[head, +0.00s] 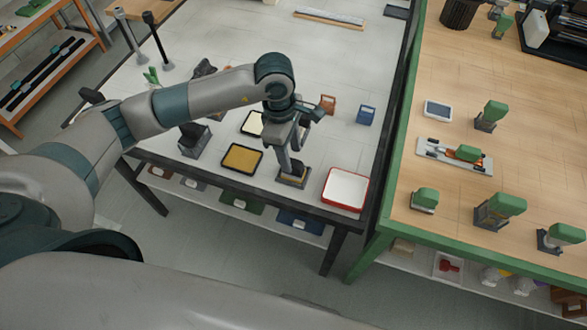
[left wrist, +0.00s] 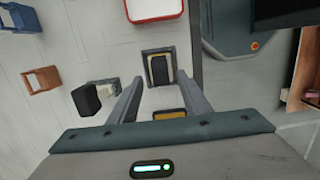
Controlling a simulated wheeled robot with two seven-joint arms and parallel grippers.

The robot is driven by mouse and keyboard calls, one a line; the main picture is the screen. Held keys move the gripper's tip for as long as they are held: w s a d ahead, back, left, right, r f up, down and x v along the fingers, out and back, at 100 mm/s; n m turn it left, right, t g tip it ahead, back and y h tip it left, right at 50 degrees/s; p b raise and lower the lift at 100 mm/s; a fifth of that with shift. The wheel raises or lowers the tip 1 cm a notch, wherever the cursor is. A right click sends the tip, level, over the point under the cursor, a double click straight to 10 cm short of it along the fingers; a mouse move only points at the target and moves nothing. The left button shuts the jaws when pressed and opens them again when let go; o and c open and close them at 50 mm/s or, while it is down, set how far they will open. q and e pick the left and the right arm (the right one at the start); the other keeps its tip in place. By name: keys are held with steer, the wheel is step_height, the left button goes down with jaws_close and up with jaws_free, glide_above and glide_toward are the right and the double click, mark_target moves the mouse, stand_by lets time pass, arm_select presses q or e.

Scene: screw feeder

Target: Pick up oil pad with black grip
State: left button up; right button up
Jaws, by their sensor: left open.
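The oil pad with the black grip (head: 299,171) sits in a small grey holder (head: 287,184) near the front edge of the white table. In the left wrist view the black grip (left wrist: 159,68) shows upright in its grey holder, just beyond the fingertips. My left gripper (head: 291,163) is over the pad and points down; its lower part partly hides the pad in the head view. In the left wrist view its two fingers (left wrist: 158,86) are apart, with nothing clearly held between them. My right gripper is not in view.
A red-rimmed white tray (head: 326,197) stands right of the pad. A dark tray with a yellow-brown surface (head: 242,158) lies left. Brown (head: 327,104) and blue (head: 366,114) holders stand behind. A green-edged wooden table (head: 405,232) adjoins on the right.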

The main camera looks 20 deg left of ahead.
mark_target(293, 163)
arm_select(q)
steer(key=shift+s+d+f+p, duration=0.1)
steer(key=shift+f+p, duration=0.2)
steer(key=f, duration=0.1)
steer(key=f+p, duration=0.1)
steer(key=f, duration=0.1)
steer(key=shift+d, duration=0.3)
steer(key=shift+f+p, duration=0.3)
steer(key=shift+f, duration=0.15)
steer(key=c, duration=0.8)
